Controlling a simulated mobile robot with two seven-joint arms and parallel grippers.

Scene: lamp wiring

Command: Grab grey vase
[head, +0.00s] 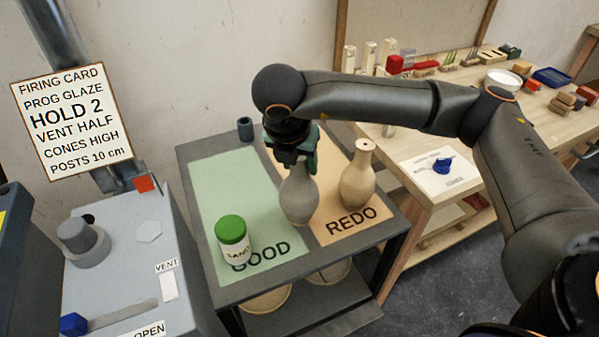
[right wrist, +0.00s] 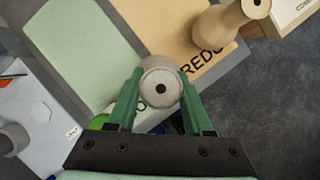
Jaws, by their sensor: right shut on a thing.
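The grey vase (head: 299,196) is upright over the border between the green GOOD mat and the tan REDO mat. My right gripper (head: 296,163) comes down from above and is shut on its neck. In the right wrist view the vase (right wrist: 160,92) shows from above, its dark mouth between the two green fingers (right wrist: 161,76). I cannot tell whether its base touches the table. My left gripper is not in view.
A beige vase (head: 357,176) stands close by on the REDO mat (head: 338,222). A green-lidded jar (head: 233,238) stands on the GOOD mat (head: 217,185). A small dark cup (head: 245,128) is at the back edge. A wooden bench (head: 440,110) with several items is at right.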

